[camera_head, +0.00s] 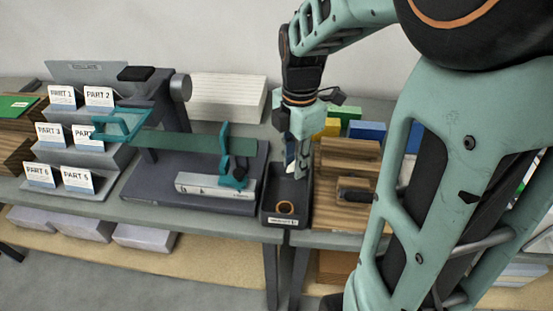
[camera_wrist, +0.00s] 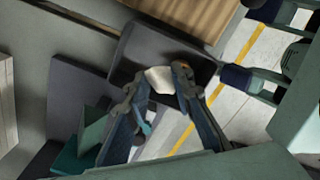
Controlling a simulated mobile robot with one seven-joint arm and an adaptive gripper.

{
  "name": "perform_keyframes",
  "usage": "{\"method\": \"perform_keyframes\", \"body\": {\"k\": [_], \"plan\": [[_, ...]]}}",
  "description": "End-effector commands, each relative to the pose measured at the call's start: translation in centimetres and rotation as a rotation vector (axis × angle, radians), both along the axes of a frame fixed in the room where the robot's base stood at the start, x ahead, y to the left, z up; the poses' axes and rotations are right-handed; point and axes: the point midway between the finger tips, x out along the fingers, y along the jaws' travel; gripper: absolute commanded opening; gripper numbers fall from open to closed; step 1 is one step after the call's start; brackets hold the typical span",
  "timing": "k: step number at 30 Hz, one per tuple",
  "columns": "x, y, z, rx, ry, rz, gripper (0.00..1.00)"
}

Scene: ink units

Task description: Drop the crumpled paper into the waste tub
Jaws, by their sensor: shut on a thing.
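My gripper (camera_head: 293,168) points down over the dark waste tub (camera_head: 269,205) in the head view. It is shut on the crumpled paper (camera_wrist: 158,79), a small white lump between the two fingertips in the wrist view (camera_wrist: 157,86). The tub also shows in the wrist view (camera_wrist: 145,46), behind the paper. The exact height of the paper over the tub is hard to tell.
Left of the tub stands a dark machine base (camera_head: 150,190) with a teal arm and a light labelled block. Stepped card stands (camera_head: 70,140) are further left. Wooden trays (camera_head: 345,165) and coloured boxes (camera_head: 365,130) are right of the tub. A white paper stack (camera_head: 228,97) stands behind.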

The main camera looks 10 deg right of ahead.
Motion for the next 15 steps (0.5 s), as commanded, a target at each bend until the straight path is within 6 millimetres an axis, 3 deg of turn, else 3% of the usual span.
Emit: {"method": "perform_keyframes", "body": {"k": [8,9,15], "plan": [[0.01,0.0,-0.27,0.0,0.0,0.0,0.13],[0.01,0.0,-0.27,0.0,0.0,0.0,0.24],[0.01,0.0,-0.27,0.0,0.0,0.0,0.42]]}}
